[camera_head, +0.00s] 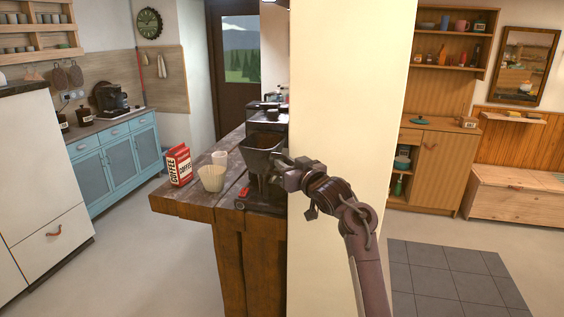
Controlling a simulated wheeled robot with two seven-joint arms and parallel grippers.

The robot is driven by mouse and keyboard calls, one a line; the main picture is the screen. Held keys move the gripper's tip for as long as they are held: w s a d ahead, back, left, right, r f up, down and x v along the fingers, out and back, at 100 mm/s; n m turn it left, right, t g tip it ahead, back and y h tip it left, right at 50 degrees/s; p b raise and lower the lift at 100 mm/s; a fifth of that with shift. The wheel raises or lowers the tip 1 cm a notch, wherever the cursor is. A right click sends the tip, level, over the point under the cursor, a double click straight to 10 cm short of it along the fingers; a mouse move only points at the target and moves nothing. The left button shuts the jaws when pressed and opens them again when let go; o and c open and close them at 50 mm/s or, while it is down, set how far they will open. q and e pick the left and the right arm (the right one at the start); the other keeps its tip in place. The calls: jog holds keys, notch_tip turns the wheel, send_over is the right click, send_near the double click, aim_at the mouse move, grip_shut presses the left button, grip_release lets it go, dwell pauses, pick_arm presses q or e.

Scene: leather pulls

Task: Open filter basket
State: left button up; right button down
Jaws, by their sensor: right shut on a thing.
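A dark coffee machine (270,112) stands on the wooden counter (192,198). Its grey filter basket (264,143) sits at the front of the machine, swung out, with brown coffee grounds showing in its open top. My right gripper (283,167) is at the basket's right side, shut on the basket. The fingertips are small and partly hidden against it. My left gripper is not in view.
A red and white coffee bag (179,165), a cream cup (211,178) and a white mug (219,158) stand left of the machine. A cream pillar (345,90) rises close at the right, behind my right arm. Blue cabinets (118,160) line the left wall.

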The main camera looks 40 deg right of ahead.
jog(key=shift+s+d+r, duration=0.3)
jog(key=shift+d+r, duration=0.1)
jog(key=shift+d, duration=0.2)
jog(key=shift+s+d+r, duration=0.1)
jog(key=c, duration=1.5)
grip_release()
jog(key=shift+o, duration=0.7)
jog(key=shift+d+f, duration=0.25)
jog(key=shift+f, duration=0.1)
jog(key=s+a+b, duration=0.1)
jog(key=s+b, duration=0.1)
jog(key=s, duration=0.5)
jog(key=shift+s, duration=0.25)
